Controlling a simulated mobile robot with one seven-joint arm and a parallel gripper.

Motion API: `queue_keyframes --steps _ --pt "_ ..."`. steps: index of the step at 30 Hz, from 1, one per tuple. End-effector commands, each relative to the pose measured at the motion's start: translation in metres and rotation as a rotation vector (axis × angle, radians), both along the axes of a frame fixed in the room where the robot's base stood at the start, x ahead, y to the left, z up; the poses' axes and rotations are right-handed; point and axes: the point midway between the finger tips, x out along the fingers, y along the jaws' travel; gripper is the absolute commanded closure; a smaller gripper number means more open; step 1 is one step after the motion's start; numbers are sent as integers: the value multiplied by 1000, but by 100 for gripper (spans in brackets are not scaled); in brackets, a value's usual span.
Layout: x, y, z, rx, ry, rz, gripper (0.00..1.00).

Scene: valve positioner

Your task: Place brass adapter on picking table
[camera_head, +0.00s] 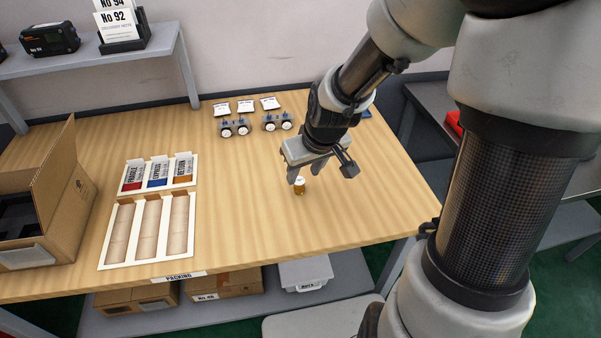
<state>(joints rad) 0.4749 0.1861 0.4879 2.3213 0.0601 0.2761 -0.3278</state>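A small brass-coloured piece with a pale top (299,187), which looks like the brass adapter, stands on the wooden table (240,225). That table's front edge carries a label reading PACKING. My gripper (321,174) is over the right part of this table, pointing down, with its fingers spread apart. The brass piece shows just below and beside the left finger; I cannot tell whether they touch. I see nothing held between the fingers. No table in view is readably labelled as the picking table.
An open cardboard box (65,215) stands at the left, beside a white tray with wooden slots (103,262) and a label holder (157,173). A grey surface with a red bin (453,123) is at right.

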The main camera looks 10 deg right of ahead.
Motion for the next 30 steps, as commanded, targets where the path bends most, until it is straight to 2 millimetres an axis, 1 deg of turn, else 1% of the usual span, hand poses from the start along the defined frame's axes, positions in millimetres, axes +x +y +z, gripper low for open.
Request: queue_keyframes --steps 1,3,6,8,9,14,21,27,30 --pt "-3 -2 17 -2 -4 -4 60" --pt "-8 -4 28 -1 -2 -4 60" --pt "-14 -5 39 -2 -2 -2 60" --pt "-16 -5 44 -1 -1 -2 60" --pt "-18 -5 46 -2 -1 -1 57" --pt "-22 -3 56 4 3 5 57" --pt "-32 2 79 11 11 14 57" --pt "-38 -1 94 6 7 8 57" --pt "-39 -3 97 2 4 6 57"
